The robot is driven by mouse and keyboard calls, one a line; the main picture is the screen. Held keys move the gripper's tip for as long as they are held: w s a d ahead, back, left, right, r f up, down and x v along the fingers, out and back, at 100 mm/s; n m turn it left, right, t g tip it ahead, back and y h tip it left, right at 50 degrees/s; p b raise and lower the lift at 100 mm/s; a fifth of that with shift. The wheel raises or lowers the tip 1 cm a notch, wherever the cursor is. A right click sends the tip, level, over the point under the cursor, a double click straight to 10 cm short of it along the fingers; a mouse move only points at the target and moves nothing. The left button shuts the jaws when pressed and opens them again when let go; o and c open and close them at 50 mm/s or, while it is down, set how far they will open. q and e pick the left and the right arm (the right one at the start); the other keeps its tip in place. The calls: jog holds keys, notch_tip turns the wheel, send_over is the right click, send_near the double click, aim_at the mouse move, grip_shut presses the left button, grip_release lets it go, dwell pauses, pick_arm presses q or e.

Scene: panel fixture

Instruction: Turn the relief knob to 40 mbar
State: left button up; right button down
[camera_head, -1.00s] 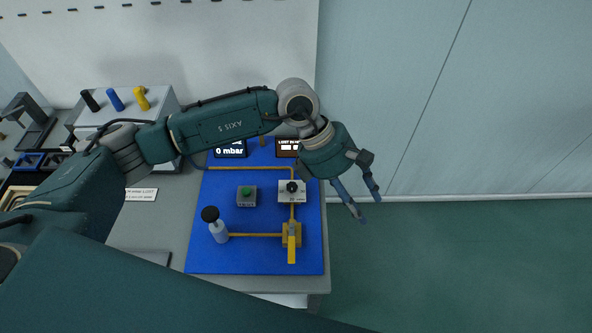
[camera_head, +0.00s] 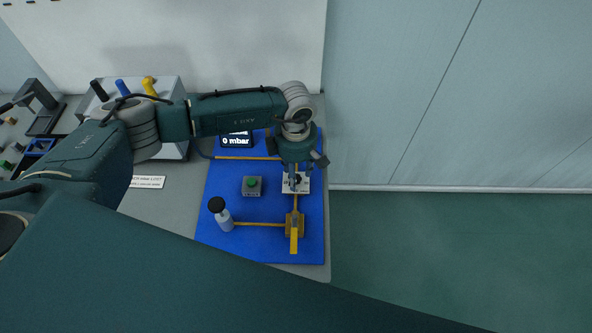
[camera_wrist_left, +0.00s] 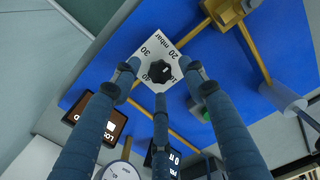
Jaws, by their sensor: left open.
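The relief knob (camera_wrist_left: 160,71) is black and lobed, on a white square plate (camera_wrist_left: 172,42) printed with mbar, 20, 30 and 40. I cannot make out where its pointer stands. In the head view the plate (camera_head: 304,188) lies on the blue panel, partly covered by my left gripper (camera_head: 295,184). In the left wrist view my left gripper (camera_wrist_left: 160,80) is open, its three fingers spread around the knob, with gaps visible. I cannot tell how high the fingertips are above the plate. The display (camera_head: 237,141) reads 0 mbar. My right gripper is not in view.
A grey box with black, blue and yellow handles (camera_head: 149,86) stands at the back left. Right of the panel is open floor.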

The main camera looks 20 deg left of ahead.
pick_arm(q)
jog(key=shift+f, duration=0.5)
jog(key=shift+c, duration=0.3)
jog(key=c, duration=0.9)
grip_shut()
